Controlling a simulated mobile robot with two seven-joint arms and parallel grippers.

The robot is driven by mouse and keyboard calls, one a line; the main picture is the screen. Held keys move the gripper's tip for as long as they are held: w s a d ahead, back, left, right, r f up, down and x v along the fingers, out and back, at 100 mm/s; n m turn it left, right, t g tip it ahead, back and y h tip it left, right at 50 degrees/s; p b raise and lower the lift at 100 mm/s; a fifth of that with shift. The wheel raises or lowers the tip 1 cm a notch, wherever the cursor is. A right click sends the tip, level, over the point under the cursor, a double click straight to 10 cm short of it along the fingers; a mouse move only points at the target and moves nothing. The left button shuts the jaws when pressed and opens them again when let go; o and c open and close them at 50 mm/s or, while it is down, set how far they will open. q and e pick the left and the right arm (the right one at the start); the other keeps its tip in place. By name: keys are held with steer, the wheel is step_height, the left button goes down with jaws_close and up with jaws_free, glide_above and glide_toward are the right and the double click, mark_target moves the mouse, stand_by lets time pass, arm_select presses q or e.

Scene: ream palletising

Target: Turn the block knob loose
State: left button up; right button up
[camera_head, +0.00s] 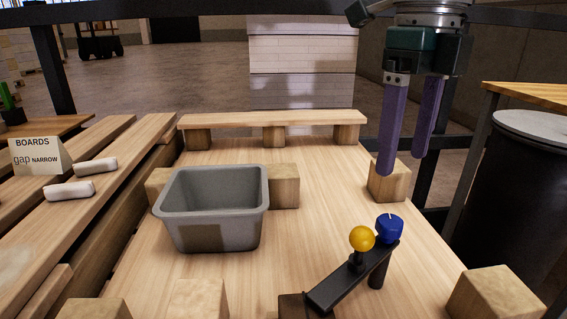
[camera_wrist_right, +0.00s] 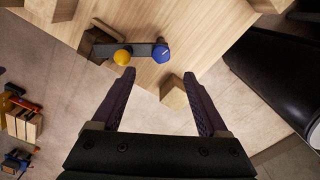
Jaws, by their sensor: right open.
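A blue knob (camera_head: 389,228) with a small white mark on top sits at the far right end of a black bar (camera_head: 335,283) on the wooden pallet. A yellow ball (camera_head: 361,239) stands on a short post on the same bar, just left of it. In the right wrist view the blue knob (camera_wrist_right: 161,52) and yellow ball (camera_wrist_right: 123,57) lie beyond the fingertips. My right gripper (camera_head: 404,163) has long purple fingers, apart and empty, pointing down above and behind the blue knob, not touching it. My left gripper is out of view.
A grey bin (camera_head: 212,240) stands left of the bar on the pallet (camera_head: 320,180). Wooden blocks (camera_head: 497,292) sit around the pallet edges. A black drum (camera_head: 520,200) stands at right. A sign (camera_head: 40,156) reads BOARDS gap NARROW.

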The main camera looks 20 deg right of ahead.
mark_target(391, 220)
step_height(391, 220, down, 10)
steer(key=b, duration=0.3)
steer(key=shift+d+r, duration=0.1)
steer(key=shift+d, duration=0.05)
steer(key=c, duration=0.5)
jaws_close()
